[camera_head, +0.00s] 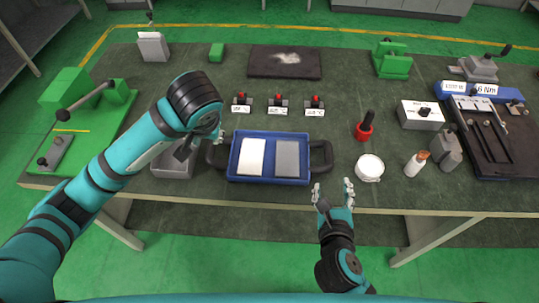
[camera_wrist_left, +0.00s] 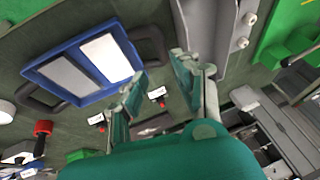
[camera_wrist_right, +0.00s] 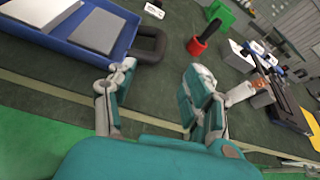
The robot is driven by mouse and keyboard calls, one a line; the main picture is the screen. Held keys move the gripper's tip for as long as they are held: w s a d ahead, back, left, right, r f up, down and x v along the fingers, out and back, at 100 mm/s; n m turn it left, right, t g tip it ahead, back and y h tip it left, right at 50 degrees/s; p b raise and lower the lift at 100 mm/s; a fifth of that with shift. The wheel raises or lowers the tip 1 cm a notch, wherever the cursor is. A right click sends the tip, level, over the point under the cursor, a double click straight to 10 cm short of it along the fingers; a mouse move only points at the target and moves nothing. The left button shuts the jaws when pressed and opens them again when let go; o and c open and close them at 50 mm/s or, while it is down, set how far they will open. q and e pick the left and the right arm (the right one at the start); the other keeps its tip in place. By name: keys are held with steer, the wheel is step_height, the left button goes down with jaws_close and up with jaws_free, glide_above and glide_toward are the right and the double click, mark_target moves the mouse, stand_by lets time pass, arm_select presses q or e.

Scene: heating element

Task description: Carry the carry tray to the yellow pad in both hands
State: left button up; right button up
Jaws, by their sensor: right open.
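The carry tray (camera_head: 270,182) is blue with a black handle at each end and lies flat on the bench. A white plate (camera_head: 252,157) and a grey plate (camera_head: 288,158) lie in it. My left gripper (camera_head: 203,142) is beside the left handle (camera_head: 217,154); its fingers are apart and empty in the left wrist view (camera_wrist_left: 160,85). My right gripper (camera_head: 333,190) is open and empty, in front of the right handle (camera_head: 322,156) near the bench's front edge. I cannot identify a yellow pad in the head view.
A grey bin (camera_head: 172,165) stands left of the tray, under my left arm. A white round container (camera_head: 369,168), a red holder (camera_head: 364,128) and a bottle (camera_head: 416,164) stand to its right. Several red-topped switches (camera_head: 278,104) stand behind the tray.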

mark_target(211, 151)
arm_select(q)
steer(key=x, duration=1.7)
steer(key=shift+w+f, duration=0.15)
steer(key=shift+f, duration=0.05)
arm_select(e)
steer(key=x, duration=1.7)
steer(key=shift+w+d, duration=0.1)
steer(key=shift+w, duration=0.1)
arm_select(q)
jaws_close()
arm_select(e)
steer(key=c, duration=0.7)
jaws_close()
steer(key=shift+r, duration=0.1)
